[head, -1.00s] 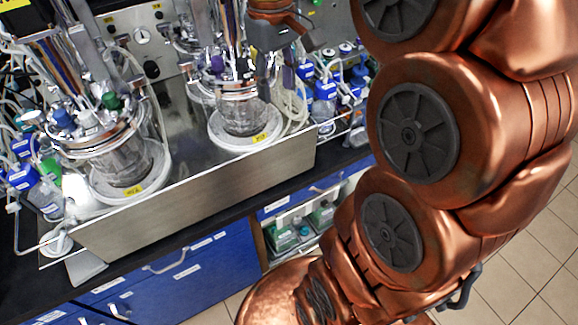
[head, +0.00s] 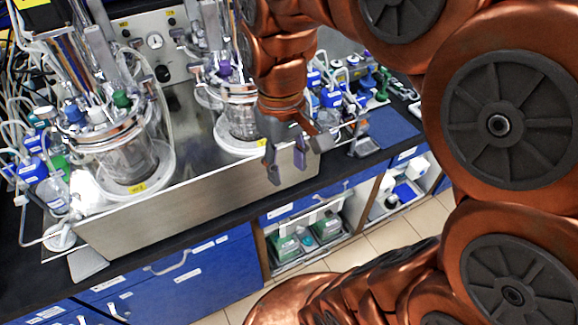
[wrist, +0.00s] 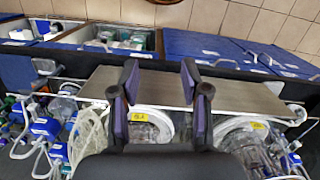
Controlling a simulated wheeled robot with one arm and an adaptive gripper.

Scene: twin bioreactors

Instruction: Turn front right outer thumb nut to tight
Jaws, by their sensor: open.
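Two glass bioreactors with metal lids stand on a steel-fronted base. The right bioreactor (head: 237,112) is partly hidden behind my arm, and the left bioreactor (head: 125,155) is in clear view. The front right outer thumb nut cannot be made out in either view. My gripper (head: 287,163) is open and empty in the head view, in front of the right end of the steel base. In the wrist view my gripper (wrist: 159,78) points over the steel front panel (wrist: 240,92), with the vessels' white ring bases on the lower side of the picture.
Blue-capped bottles (head: 330,97) and tubing crowd the right side of the bench, and more bottles (head: 45,185) crowd the left. Blue drawers (head: 185,275) and open shelves (head: 305,240) lie below the dark bench edge.

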